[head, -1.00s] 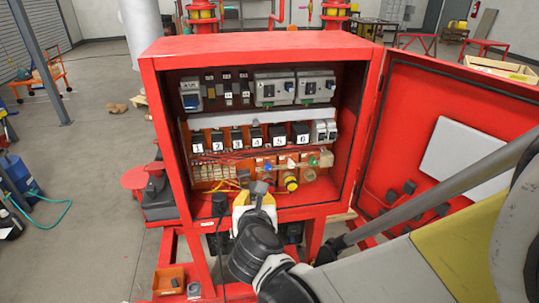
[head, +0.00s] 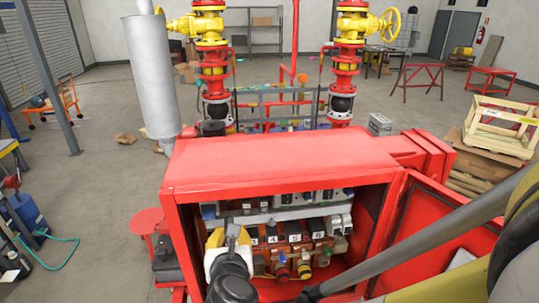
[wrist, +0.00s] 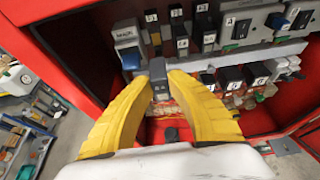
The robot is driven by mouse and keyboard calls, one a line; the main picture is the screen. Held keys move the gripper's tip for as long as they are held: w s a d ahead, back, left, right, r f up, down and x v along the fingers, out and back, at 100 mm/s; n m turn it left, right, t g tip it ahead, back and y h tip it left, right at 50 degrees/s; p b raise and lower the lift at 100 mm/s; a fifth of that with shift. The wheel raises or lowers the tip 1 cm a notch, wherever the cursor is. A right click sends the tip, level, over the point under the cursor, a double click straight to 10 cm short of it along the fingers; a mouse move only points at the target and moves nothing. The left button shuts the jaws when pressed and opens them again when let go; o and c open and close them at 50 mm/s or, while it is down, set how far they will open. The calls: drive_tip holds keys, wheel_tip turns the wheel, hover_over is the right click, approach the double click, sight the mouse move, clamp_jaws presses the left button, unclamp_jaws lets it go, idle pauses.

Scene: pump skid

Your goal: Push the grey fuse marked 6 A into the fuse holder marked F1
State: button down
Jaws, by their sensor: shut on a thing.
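My gripper (wrist: 160,84), with yellow fingers, is shut on a small dark grey fuse (wrist: 158,70); its marking is too small to read. The fuse sticks out past the fingertips toward the inside of the cabinet. In the head view my gripper (head: 228,240) is at the left part of the cabinet opening. Small dark fuse holders with white labels (wrist: 153,27) stand in the upper row, right of the blue main switch (wrist: 127,52). I cannot read which label is F1. The fuse appears apart from the holders. The head view hides most of that row.
The red cabinet (head: 270,160) has its roof above and its open door (head: 440,235) at the right. Numbered black blocks (wrist: 230,78) fill the middle row at the right. Coloured knobs (head: 304,270) sit below. The cabinet's left wall (wrist: 75,40) is close to the fingers.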

drive_tip(key=w+a+p, duration=0.1)
drive_tip(key=w, duration=0.6)
drive_tip(key=shift+w+a, duration=0.35)
drive_tip(key=shift+a, duration=0.05)
drive_tip(key=shift+b, duration=0.5)
idle(1.1)
drive_tip(key=shift+w+a, duration=0.25)
drive_tip(key=shift+w, duration=0.55)
idle(0.5)
drive_tip(key=c, duration=1.3)
unclamp_jaws()
drive_tip(key=shift+d, duration=0.15)
drive_tip(key=shift+o, duration=0.2)
drive_tip(key=shift+s, duration=0.1)
